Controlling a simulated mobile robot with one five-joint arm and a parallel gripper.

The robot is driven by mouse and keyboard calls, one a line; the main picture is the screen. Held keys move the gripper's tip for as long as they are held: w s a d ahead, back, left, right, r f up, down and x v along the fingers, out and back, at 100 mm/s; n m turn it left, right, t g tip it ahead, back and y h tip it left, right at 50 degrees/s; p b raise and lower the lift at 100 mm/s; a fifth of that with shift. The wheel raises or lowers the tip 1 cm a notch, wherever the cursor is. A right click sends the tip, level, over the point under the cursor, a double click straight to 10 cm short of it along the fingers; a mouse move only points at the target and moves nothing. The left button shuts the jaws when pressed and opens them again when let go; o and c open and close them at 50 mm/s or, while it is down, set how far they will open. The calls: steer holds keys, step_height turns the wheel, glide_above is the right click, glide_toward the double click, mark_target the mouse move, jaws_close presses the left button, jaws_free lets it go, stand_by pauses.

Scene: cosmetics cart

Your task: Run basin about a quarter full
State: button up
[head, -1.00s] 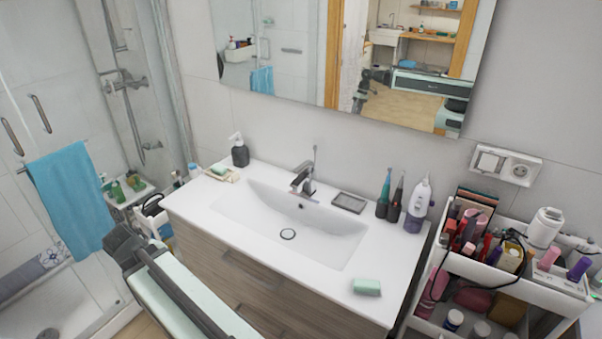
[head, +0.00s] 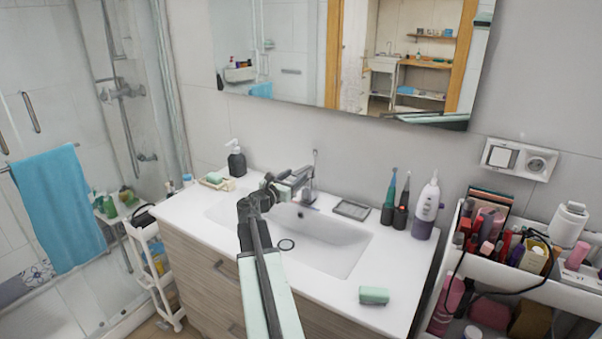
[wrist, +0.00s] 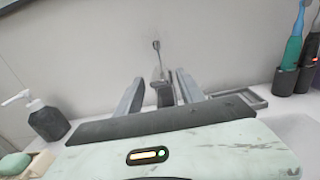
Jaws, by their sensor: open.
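The chrome faucet (head: 309,194) stands at the basin's back edge, with a thin upright lever on top. My arm crosses the basin's left part and hides some of it. My gripper (head: 292,182) is at the faucet, partly overlapping it in the head view. In the wrist view, my gripper (wrist: 159,76) is open, and the faucet (wrist: 161,88) shows between its two fingers. Contact cannot be told.
A soap dispenser (head: 236,160) and a soap dish (head: 217,181) stand left of the basin. A dark tray (head: 352,209), electric toothbrushes (head: 390,205) and an oral irrigator (head: 426,210) stand right. Green soap (head: 374,295) lies at the front right. A loaded cart (head: 500,290) is at the right.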

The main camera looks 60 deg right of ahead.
mark_target(306, 166)
steer(key=d, duration=0.5)
steer(key=shift+a, duration=0.15)
steer(key=c, duration=1)
stand_by(0.5)
